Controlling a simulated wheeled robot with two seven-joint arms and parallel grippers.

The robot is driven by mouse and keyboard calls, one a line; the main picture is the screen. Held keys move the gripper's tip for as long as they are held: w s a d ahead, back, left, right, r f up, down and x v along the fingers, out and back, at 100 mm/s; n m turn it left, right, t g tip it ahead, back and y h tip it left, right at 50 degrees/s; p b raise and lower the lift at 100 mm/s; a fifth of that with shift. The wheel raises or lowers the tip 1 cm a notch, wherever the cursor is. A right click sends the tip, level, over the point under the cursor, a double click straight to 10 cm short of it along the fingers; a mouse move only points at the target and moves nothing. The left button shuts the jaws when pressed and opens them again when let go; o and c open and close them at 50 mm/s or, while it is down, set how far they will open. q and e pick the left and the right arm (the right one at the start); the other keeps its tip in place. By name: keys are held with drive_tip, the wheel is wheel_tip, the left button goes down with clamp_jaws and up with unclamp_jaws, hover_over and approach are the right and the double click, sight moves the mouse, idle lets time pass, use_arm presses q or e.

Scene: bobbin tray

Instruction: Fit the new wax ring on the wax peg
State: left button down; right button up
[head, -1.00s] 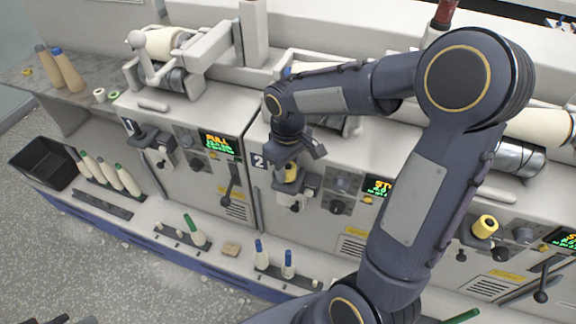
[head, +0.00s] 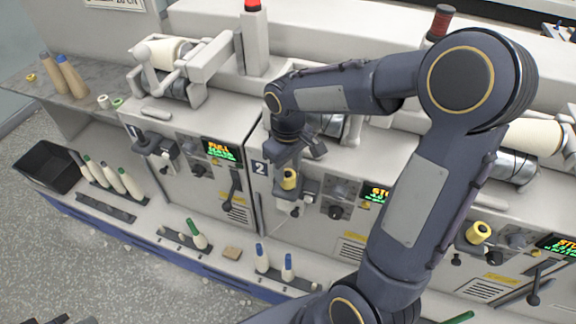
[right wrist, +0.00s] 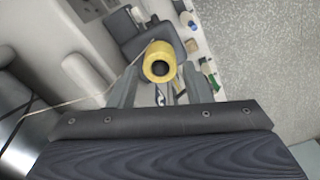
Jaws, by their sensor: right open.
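A yellow wax ring (head: 290,179) sits at the dark bracket on the front of unit 2, where the wax peg is. In the right wrist view the ring (right wrist: 160,62) shows end-on with a dark centre; I cannot tell how fully it sits on the peg. My right gripper (head: 298,163) is just above the ring, open. In the right wrist view its fingers (right wrist: 150,85) stand apart on either side of the ring's near end, with gaps showing. My left gripper is not in view.
Another yellow ring (head: 478,232) sits on the unit to the right. A thread (right wrist: 95,100) runs close beside the ring. Bobbins (head: 262,258) stand on the lower ledge, and a black bin (head: 50,170) is at the left.

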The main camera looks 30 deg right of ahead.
drive_tip(key=shift+r+p, duration=2.8)
drive_tip(key=shift+r, duration=0.95)
drive_tip(key=s+a+r+m+t+y, duration=0.2)
drive_tip(key=s, duration=0.6)
drive_tip(key=s+a+r+m+t+y, duration=0.1)
drive_tip(key=s+a+r+m+t, duration=0.1)
drive_tip(key=s, duration=0.6)
drive_tip(key=shift+s+r+m+t+y, duration=0.4)
drive_tip(key=shift+r+m+t, duration=0.25)
drive_tip(key=shift+t, duration=0.15)
